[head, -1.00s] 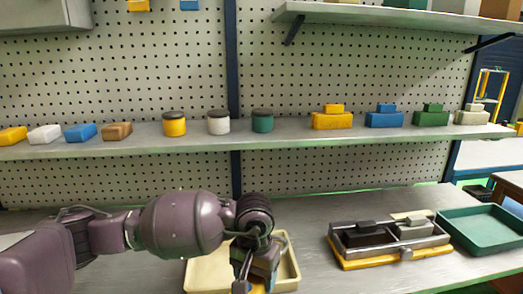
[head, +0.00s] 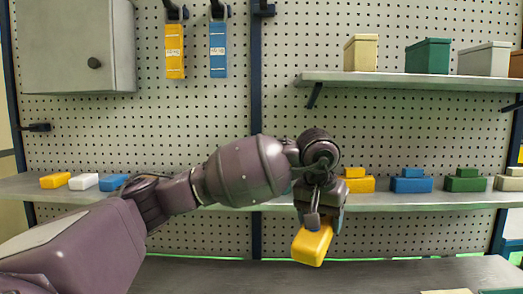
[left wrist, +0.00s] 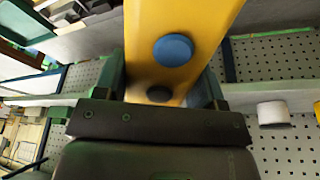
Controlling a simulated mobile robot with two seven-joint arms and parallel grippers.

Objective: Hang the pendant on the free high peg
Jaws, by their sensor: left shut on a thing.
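My left gripper (head: 318,212) is shut on the yellow pendant (head: 312,245) and holds it in the air in front of the shelf. In the left wrist view the pendant (left wrist: 185,20) lies between the two fingers, with a blue button and a dark button on its face. A free high peg (head: 264,8) sits at the top of the pegboard, up and left of the gripper. The two pegs left of it carry a yellow hanging pendant (head: 175,50) and a blue one (head: 218,48). My right gripper is not in view.
A long shelf (head: 420,199) with small coloured blocks runs behind the arm. An upper shelf (head: 400,80) with boxes is at the right. A grey cabinet (head: 75,50) is at upper left. Another empty peg (head: 38,127) is below it. The pegboard under the free peg is clear.

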